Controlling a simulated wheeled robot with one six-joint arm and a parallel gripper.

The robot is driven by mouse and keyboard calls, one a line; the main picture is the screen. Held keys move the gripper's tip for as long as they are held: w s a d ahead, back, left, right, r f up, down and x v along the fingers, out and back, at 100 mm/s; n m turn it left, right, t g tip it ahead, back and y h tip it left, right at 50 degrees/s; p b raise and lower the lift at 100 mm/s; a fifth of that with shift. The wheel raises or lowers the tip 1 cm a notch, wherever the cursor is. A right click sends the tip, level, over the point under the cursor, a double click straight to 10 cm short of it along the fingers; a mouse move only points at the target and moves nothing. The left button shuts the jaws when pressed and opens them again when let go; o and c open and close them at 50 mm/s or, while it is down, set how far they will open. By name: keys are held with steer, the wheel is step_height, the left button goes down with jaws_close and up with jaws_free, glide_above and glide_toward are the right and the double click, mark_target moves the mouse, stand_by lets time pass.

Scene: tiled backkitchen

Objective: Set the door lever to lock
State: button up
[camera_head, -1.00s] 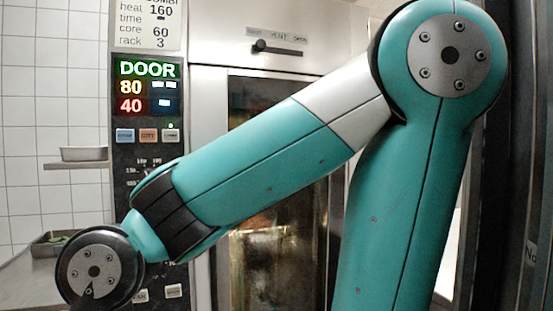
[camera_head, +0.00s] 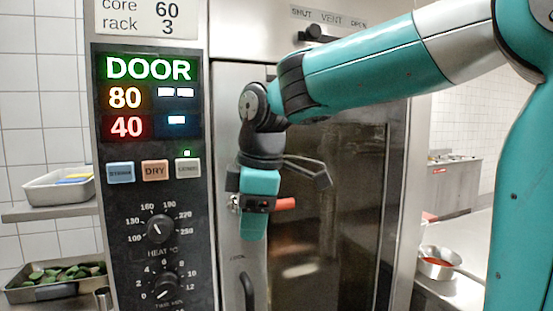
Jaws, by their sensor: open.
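The oven door's lever shows as a red grip (camera_head: 285,204) sticking out to the right from behind my gripper, roughly level. A bit of metal at the left of my gripper looks like its pivot; the middle of the lever is hidden. A small label (camera_head: 237,258), which seems to read "LOCK", is on the steel below. My gripper (camera_head: 254,212) is open and points down in front of the lever. I cannot tell whether it touches the lever.
A black vertical handle (camera_head: 247,291) is below the label. The control panel (camera_head: 150,230) with lit "DOOR" display and knobs stands close on the left. The glass door (camera_head: 340,220) is on the right. A vent slider (camera_head: 314,32) is above. Trays (camera_head: 60,190) stand far left.

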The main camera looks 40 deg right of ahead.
steer(key=w+d+r+n+h+p, duration=0.1)
steer(key=w+d+r+p, duration=0.15)
steer(key=d+r, duration=0.4)
steer(key=w+d+r+n+p, duration=0.1)
steer(key=d+r+n+p, duration=0.15)
steer(key=r, duration=0.75)
steer(key=shift+m, duration=0.35)
steer(key=w+f+p, duration=0.1)
steer(key=f, duration=0.4)
steer(key=w+d+f+p, duration=0.1)
steer(key=f, duration=0.5)
steer(key=w+f+p, duration=0.1)
steer(key=f, duration=0.5)
steer(key=shift+w+d+f, duration=0.1)
steer(key=shift+w+d, duration=0.1)
steer(key=shift+d, duration=0.05)
jaws_close()
